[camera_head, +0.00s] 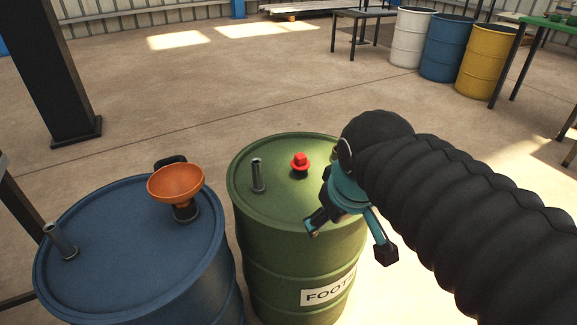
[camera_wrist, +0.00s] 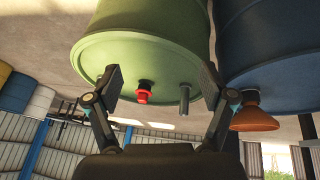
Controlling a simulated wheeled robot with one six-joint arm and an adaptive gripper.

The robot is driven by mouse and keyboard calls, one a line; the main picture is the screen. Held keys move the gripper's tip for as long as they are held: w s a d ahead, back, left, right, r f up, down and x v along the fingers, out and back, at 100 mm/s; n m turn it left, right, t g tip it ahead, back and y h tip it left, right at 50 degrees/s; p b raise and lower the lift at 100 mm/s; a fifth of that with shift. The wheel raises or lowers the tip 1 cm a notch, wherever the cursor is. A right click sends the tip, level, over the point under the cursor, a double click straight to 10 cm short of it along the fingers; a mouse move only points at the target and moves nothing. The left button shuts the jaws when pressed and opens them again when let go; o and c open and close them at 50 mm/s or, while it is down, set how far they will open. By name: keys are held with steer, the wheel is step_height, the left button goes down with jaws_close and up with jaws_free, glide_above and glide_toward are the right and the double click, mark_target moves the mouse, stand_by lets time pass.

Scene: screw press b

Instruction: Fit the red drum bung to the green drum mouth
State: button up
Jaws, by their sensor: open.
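The red drum bung (camera_head: 300,161) stands upright on top of the green drum (camera_head: 262,205), over a dark round mouth (camera_head: 299,175). The bung mostly covers the mouth, and I cannot tell how deep it sits. In the wrist view the picture is upside down, and the bung (camera_wrist: 143,95) shows between my fingers, nearer the left one. My gripper (camera_head: 347,240) is open and empty, to the right of the bung and apart from it. In the wrist view my gripper (camera_wrist: 161,84) has its two fingers spread wide, with the green drum (camera_wrist: 150,50) beyond them.
A short metal pipe (camera_head: 258,175) stands up from the green drum, left of the bung. A blue drum (camera_head: 120,250) close at left carries an orange funnel (camera_head: 176,184) and another pipe (camera_head: 61,241). A dark post (camera_head: 58,70) stands behind left. Open floor lies beyond.

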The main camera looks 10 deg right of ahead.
steer(key=w+r+n+g+h, duration=0.1)
steer(key=w+r+n, duration=0.1)
steer(key=w+n, duration=0.3)
steer(key=w+r+n+g, duration=0.1)
steer(key=w+r+n, duration=0.2)
steer(key=w, duration=0.3)
steer(key=n+g+h, duration=0.2)
steer(key=n+h, duration=0.1)
steer(key=n, duration=0.7)
glide_toward(299, 155)
steer(key=shift+t, duration=0.3)
steer(key=x, duration=0.7)
steer(key=b+x, duration=0.1)
steer(key=x, duration=0.3)
steer(key=shift+s+f, duration=0.25)
steer(key=shift+s, duration=0.05)
steer(key=c, duration=1.3)
